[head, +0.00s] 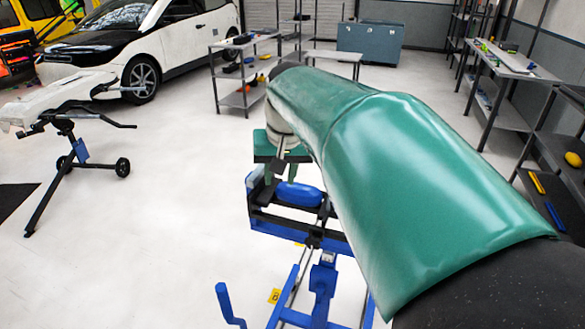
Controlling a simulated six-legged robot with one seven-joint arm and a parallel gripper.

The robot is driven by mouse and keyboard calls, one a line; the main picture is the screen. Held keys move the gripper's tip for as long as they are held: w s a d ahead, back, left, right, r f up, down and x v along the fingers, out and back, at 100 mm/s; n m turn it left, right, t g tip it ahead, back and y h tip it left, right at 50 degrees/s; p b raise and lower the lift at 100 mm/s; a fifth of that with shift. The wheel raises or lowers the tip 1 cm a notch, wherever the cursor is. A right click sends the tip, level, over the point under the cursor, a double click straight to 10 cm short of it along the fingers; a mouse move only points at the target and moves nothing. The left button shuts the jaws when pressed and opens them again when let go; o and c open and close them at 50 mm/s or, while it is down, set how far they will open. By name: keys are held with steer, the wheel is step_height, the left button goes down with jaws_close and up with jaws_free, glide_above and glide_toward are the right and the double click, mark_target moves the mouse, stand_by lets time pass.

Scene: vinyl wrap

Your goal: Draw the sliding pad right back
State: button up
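A blue pad (299,194) sits on a black carriage on a blue metal stand (322,282), below the middle of the head view. I take this to be the sliding pad. My arm, in a green cover, reaches from the lower right to the upper middle and hides part of the stand's right side. My gripper (279,168) hangs from the grey wrist just above and behind the blue pad's left end. Its fingers are small and dark here, and I cannot tell whether they are open or touch the pad.
A green-topped piece (264,146) stands just behind the stand. A wheeled stand (66,143) with a pale panel is at left, before a white car (150,45). Shelving (243,72) and a blue cabinet (370,42) are behind. Shelves line the right. Floor left of the stand is clear.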

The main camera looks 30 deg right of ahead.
steer(key=w+d+f+m+y, duration=0.1)
steer(key=w+d+f+m, duration=0.1)
steer(key=d, duration=0.6)
steer(key=w+d+f+m+g, duration=0.1)
steer(key=w+d+f+m, duration=0.15)
steer(key=d, duration=0.65)
steer(key=w+d+f+m+y, duration=0.1)
steer(key=w+d, duration=0.2)
steer(key=d, duration=0.5)
steer(key=x, duration=0.9)
steer(key=s+x, duration=0.1)
steer(key=x, duration=0.3)
steer(key=shift+d+f, duration=0.3)
steer(key=shift+f, duration=0.1)
jaws_close()
